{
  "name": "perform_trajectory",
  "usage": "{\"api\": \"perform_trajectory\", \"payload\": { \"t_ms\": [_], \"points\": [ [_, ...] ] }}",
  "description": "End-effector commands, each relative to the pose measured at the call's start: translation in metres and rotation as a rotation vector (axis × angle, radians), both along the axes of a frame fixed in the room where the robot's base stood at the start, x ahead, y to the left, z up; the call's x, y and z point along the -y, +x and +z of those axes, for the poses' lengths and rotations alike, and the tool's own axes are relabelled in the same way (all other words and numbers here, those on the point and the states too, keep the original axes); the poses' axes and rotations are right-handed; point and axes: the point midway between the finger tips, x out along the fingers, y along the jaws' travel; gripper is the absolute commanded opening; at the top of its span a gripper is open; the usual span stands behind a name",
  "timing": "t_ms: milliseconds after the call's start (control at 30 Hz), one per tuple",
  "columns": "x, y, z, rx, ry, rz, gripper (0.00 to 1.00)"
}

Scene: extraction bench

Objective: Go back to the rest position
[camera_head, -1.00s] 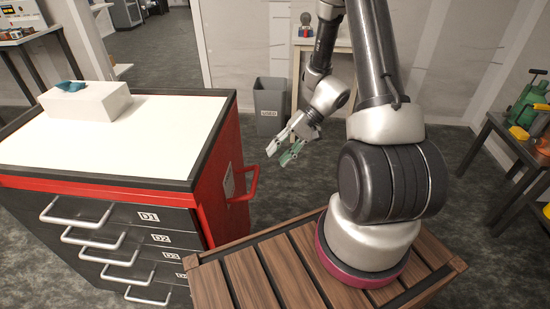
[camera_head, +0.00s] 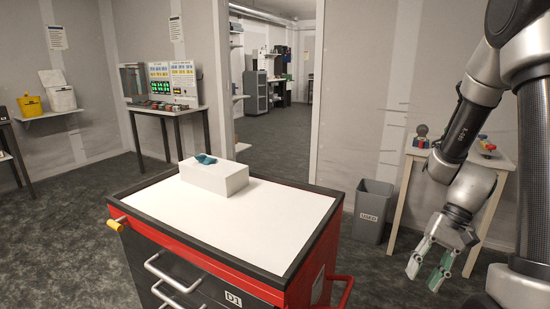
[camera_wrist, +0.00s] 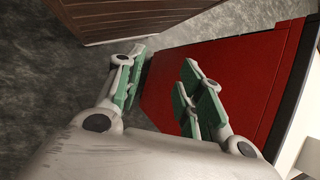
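My gripper (camera_head: 430,265) is at the lower right of the head view, in front of the grey bin and to the right of the red tool cabinet. Its two green-padded fingers are apart with nothing between them. In the wrist view the gripper (camera_wrist: 158,95) is also open and empty, with the floor and the cabinet's red side (camera_wrist: 225,75) beyond the fingers. The gripper hangs pointing downward, apart from the cabinet.
The red cabinet has a white top (camera_head: 235,215) bearing a white tissue box (camera_head: 214,178) with a blue tissue. A grey bin labelled USED (camera_head: 371,212) stands behind the gripper. A small table (camera_head: 400,185) is at the right. Grey floor (camera_head: 60,235) lies open at left.

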Motion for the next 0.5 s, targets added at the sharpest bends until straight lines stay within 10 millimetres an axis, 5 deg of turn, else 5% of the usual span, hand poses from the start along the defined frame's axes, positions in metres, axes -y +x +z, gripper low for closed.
{"api": "perform_trajectory", "payload": {
  "t_ms": [200,500],
  "points": [
    [0.019,-0.025,0.077,0.150,-0.213,0.120,0.37],
    [0.030,-0.058,0.163,0.467,-0.441,0.269,0.37]
  ]
}}
